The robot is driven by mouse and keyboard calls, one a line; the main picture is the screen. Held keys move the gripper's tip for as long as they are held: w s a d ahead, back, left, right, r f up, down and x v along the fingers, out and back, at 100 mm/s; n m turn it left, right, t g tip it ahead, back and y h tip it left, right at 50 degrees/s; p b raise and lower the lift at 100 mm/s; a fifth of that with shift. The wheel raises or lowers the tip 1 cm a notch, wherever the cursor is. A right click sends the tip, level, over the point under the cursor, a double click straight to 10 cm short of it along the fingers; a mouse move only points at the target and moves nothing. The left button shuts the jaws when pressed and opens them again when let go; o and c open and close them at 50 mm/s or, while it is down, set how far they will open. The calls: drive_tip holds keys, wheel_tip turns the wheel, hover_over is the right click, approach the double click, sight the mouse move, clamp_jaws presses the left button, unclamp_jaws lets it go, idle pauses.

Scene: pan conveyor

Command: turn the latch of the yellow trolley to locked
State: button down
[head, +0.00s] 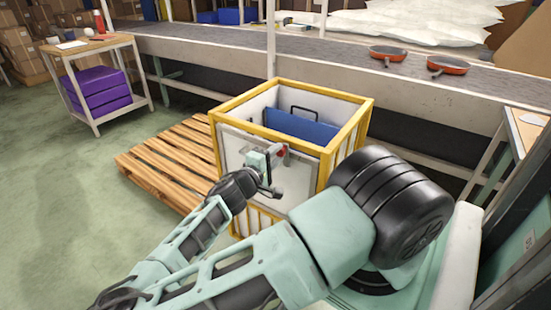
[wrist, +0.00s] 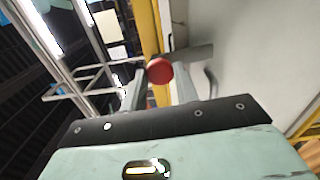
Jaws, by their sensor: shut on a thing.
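The yellow trolley (head: 218,118) stands in the middle of the head view, a yellow-edged box with pale panels and an open top. Its latch has a red end (head: 281,152) on the front panel. My gripper (head: 272,160) is at this front panel, by the latch. In the wrist view, the latch's red round end (wrist: 160,71) sits between the two fingers of my gripper (wrist: 160,90), and a grey bar runs behind it. My gripper is shut on the latch. The arm and gripper partly hide the latch in the head view, so its exact angle is hard to tell.
A blue panel (head: 300,130) is inside the trolley. A wooden pallet (head: 165,160) lies at its left. A conveyor (head: 330,62) with two orange pans (head: 388,55) runs behind. A side table with purple crates (head: 100,90) stands at far left. The green floor at left is clear.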

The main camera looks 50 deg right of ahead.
drive_tip(key=shift+m, duration=0.5)
drive_tip(key=shift+f, duration=0.1)
drive_tip(key=c, duration=1)
unclamp_jaws()
drive_tip(key=shift+c, duration=0.2)
drive_tip(key=s+a+b, duration=0.1)
drive_tip(key=a+b, duration=0.1)
drive_tip(key=a, duration=1.5)
drive_tip(key=shift+s+a, duration=0.2)
drive_tip(key=shift+s, duration=0.05)
